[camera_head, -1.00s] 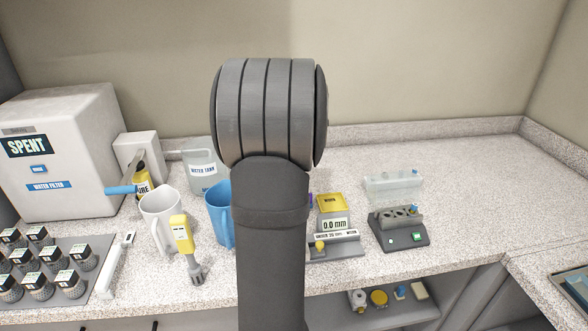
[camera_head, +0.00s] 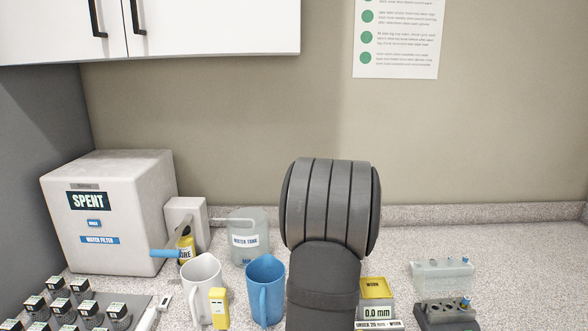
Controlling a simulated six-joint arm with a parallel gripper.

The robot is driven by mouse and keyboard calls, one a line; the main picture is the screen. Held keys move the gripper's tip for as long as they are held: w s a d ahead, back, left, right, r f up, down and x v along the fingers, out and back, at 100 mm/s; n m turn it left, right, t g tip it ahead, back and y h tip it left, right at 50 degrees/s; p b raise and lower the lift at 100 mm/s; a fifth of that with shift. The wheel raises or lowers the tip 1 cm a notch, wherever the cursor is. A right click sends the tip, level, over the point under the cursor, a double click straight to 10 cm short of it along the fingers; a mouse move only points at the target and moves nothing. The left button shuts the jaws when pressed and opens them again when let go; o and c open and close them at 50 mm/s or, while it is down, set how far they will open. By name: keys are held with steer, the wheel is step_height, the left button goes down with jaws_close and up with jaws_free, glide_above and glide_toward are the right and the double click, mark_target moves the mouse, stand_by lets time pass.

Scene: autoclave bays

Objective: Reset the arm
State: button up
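My arm (camera_head: 325,270) rises from the bottom edge, right of centre, and ends at a large dark grey ribbed joint (camera_head: 331,205) in front of the back wall. My gripper does not show in this view. The arm hides part of the counter behind it, between the blue jug and the yellow-topped gauge.
Left on the counter stand a white SPENT unit (camera_head: 105,225), a water tank (camera_head: 247,240), a white jug (camera_head: 202,275), a blue jug (camera_head: 265,285) and several small jars (camera_head: 80,290). Right are a yellow-topped gauge (camera_head: 376,290) and a clear rack (camera_head: 442,274). A cabinet (camera_head: 200,30) hangs above.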

step_height(320, 180, down, 4)
steer(key=shift+r, duration=0.2)
steer(key=shift+w+r, duration=0.1)
steer(key=shift+r, duration=1.95)
steer(key=shift+f, duration=0.1)
